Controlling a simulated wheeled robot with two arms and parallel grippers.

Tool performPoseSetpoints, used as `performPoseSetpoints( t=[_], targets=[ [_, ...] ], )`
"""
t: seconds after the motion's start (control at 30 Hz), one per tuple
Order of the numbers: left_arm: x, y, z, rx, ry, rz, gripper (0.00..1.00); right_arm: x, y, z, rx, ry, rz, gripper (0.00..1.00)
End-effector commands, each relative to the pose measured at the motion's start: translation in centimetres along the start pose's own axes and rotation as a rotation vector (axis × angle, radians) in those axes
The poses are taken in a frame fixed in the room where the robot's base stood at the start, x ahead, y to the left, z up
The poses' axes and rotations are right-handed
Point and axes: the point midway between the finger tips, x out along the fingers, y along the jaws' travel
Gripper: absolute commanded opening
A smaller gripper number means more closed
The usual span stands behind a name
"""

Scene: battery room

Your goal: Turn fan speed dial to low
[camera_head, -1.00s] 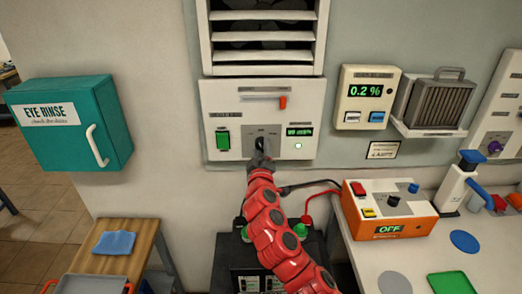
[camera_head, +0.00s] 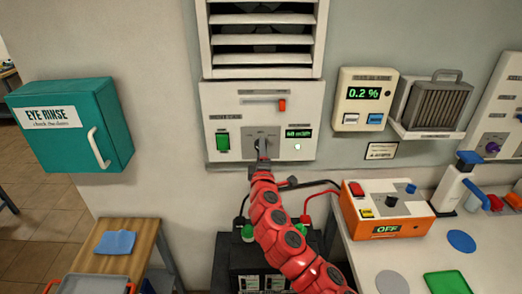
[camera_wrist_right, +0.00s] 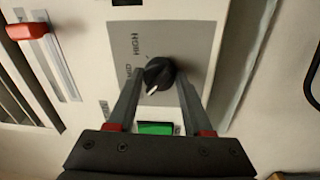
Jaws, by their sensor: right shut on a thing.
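The fan speed dial (camera_wrist_right: 158,74) is a round black knob with a white pointer on a grey plate. In the right wrist view its pointer aims down and slightly left; a HIGH label is above it and another label beside it is partly covered. In the head view the grey dial plate (camera_head: 278,147) is on the white fan panel (camera_head: 218,99). My right gripper (camera_head: 261,148) reaches up to it from below. In the wrist view its two fingers (camera_wrist_right: 159,80) are shut on the dial, one on each side. My left gripper is out of view.
On the panel are a green switch (camera_head: 222,141), a red slider (camera_head: 282,105) and a small green readout (camera_head: 298,133), with vent slats (camera_head: 263,43) above. An orange box (camera_head: 388,211) stands on the bench to the right. A teal eye rinse cabinet (camera_head: 72,123) hangs left.

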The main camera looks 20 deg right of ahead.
Motion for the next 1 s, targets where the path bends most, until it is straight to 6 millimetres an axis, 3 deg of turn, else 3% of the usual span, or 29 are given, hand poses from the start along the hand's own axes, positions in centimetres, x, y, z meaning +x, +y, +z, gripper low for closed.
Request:
performPoseSetpoints(
  t=[0.4, 0.43, 0.57, 1.0],
  targets=[
    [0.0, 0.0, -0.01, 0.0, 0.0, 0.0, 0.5, -0.02, -0.11, -0.01, -0.007, 0.001, -0.001, 0.0],
    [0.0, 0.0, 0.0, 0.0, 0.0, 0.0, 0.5, -0.02, -0.11, -0.01, -0.007, 0.001, -0.001, 0.54],
    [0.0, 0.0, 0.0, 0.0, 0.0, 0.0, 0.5, -0.01, -0.08, -0.01, -0.007, 0.001, -0.001, 0.77],
    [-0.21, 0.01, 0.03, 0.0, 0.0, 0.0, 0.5, -0.51, -0.07, 0.02, -0.007, 0.002, 0.001, 0.8]
  ],
)
